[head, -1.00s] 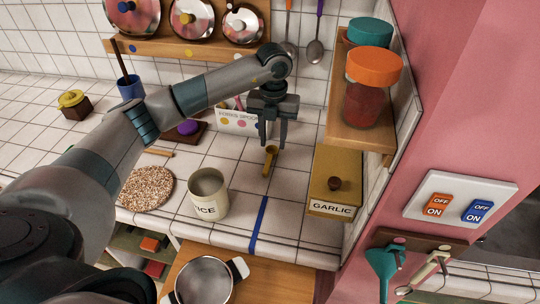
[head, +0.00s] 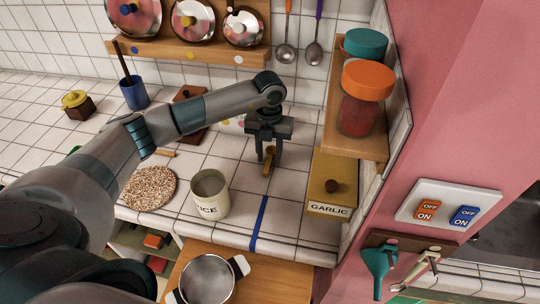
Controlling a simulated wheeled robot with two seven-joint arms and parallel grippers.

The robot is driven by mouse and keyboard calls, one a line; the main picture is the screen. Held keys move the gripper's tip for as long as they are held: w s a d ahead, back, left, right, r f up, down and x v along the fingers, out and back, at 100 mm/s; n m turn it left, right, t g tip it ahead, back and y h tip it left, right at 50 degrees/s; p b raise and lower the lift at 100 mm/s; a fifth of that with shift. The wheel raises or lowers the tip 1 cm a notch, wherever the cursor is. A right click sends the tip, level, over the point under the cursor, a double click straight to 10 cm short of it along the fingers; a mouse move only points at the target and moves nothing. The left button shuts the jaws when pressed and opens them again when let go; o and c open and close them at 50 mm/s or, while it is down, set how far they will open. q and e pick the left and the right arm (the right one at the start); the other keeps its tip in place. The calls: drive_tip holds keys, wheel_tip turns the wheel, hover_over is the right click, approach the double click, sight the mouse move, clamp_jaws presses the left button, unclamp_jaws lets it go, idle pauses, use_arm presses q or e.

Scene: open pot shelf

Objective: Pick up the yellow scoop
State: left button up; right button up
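The yellow scoop (head: 267,168) lies on the white tiled counter, to the right of the rice canister and left of the garlic box. My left gripper (head: 269,161) points down over the scoop, with one finger on each side of its upper part. The fingers stand apart, and I see no clear contact with the scoop. The fingers and palm partly hide the scoop's far end. My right gripper is not in view.
The rice canister (head: 210,194) stands left of the scoop, and the garlic box (head: 331,186) stands to the right. A blue strip (head: 259,222) lies in front. A wooden shelf (head: 352,143) with jars overhangs at right. A pot (head: 208,281) sits below in front.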

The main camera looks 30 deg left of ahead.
sight(270, 158)
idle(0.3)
use_arm(q)
clamp_jaws()
drive_tip(key=shift+r, duration=0.15)
drive_tip(key=shift+r+b, duration=0.4)
drive_tip(key=shift+r, duration=0.15)
wheel_tip(270, 158, up, 9)
drive_tip(key=b, duration=0.3)
drive_tip(key=shift+f, duration=0.15)
